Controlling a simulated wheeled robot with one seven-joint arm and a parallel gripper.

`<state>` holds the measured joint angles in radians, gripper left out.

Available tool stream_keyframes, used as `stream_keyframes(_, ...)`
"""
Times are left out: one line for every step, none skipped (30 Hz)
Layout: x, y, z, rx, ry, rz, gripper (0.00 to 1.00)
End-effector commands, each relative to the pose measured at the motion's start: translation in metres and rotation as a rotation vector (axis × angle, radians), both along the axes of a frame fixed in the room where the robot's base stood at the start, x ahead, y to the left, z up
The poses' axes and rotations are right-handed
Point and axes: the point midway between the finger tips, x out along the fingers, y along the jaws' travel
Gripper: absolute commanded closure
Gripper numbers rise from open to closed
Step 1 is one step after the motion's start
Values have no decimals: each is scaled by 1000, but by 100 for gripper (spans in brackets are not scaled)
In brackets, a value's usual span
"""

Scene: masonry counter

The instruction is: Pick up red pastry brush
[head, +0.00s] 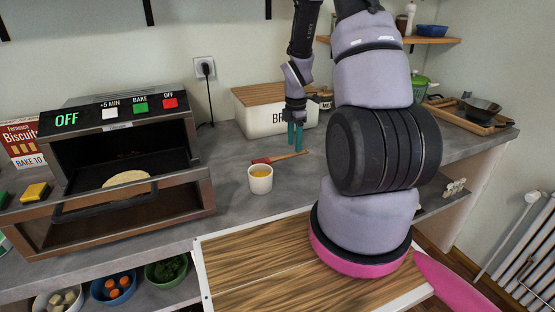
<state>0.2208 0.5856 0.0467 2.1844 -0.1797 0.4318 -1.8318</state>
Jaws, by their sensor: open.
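The red pastry brush (280,157) lies on the grey counter, with its red head to the left and a light wooden handle reaching right. It is just behind a small white cup (260,179) holding something yellow. My gripper (295,136) points down with teal fingers above and slightly behind the brush handle. It is open and empty, and it appears apart from the brush. The exact height of the fingertips over the counter is hard to tell.
A white bread box (262,120) with a wooden lid stands right behind my gripper. An oven (120,165) with its door open and flatbread inside is at left. A tray with a pan (478,110) is at right. The counter between oven and cup is clear.

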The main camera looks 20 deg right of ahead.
Motion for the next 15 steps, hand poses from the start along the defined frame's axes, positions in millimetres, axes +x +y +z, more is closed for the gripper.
stream_keyframes(-1,1,-10,0,5,0,44)
stream_keyframes(-1,1,-14,0,3,1,44)
stream_keyframes(0,1,-19,0,3,0,44)
stream_keyframes(0,1,-22,1,3,0,44)
stream_keyframes(0,1,-24,1,2,-1,44)
stream_keyframes(0,1,-26,0,1,-1,44)
stream_keyframes(0,1,-27,0,0,-1,44)
stream_keyframes(0,1,-28,0,0,-1,44)
stream_keyframes(0,0,-28,0,0,-1,44)
stream_keyframes(0,0,-28,0,0,-1,44)
stream_keyframes(0,0,-28,0,0,-1,44)
stream_keyframes(0,0,-28,0,0,-1,44)
stream_keyframes(0,0,-28,0,0,-1,44)
stream_keyframes(0,0,-28,0,0,-1,44)
stream_keyframes(0,0,-28,0,0,-1,44)
